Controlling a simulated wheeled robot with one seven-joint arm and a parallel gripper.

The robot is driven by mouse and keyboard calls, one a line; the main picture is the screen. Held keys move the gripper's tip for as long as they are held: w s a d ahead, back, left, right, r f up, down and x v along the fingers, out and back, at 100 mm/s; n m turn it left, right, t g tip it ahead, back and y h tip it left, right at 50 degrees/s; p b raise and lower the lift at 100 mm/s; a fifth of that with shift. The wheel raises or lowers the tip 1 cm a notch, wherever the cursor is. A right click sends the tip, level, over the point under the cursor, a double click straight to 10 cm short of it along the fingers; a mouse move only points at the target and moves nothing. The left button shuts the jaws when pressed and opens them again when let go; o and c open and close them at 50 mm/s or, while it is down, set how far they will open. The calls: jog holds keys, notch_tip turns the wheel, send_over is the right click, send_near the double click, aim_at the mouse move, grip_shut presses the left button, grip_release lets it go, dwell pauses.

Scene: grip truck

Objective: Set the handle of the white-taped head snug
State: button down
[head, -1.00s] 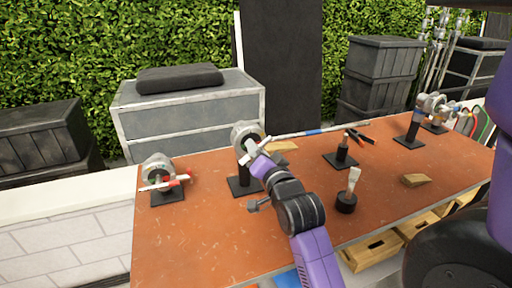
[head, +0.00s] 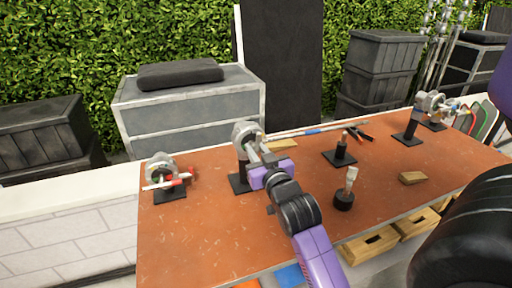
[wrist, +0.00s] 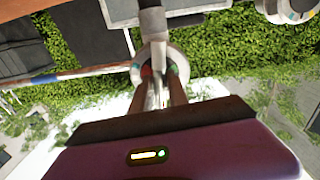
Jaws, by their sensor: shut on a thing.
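A grey round grip head (head: 243,134) stands on a black post with a square foot at the left middle of the table. My gripper (head: 261,160) is at its near side, shut on its pale handle. In the wrist view my fingers (wrist: 158,92) close on the handle just in front of the round head (wrist: 160,52). The fingers hide much of the handle, and I cannot make out its tape colour. A second head (head: 160,166) with a red-marked handle (head: 180,180) stands at the left. A third head (head: 428,101) stands at the far right.
The orange-brown table (head: 215,235) has a black pot with a brush (head: 345,195), a small post stand (head: 341,153), a wooden wedge (head: 412,178) and a blue-banded rod (head: 315,130). The table front left is clear. Grey cases (head: 190,105) stand behind.

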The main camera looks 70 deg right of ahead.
aim_at(257, 153)
jog(key=shift+n, duration=0.4)
jog(key=c, duration=1.3)
grip_release()
jog(key=b+v, duration=0.1)
jog(key=v, duration=0.5)
jog(key=shift+s+a+f, duration=0.1)
jog(key=shift+a+f, duration=0.05)
jog(key=shift+b+v, duration=0.35)
jog(key=shift+v, duration=0.4)
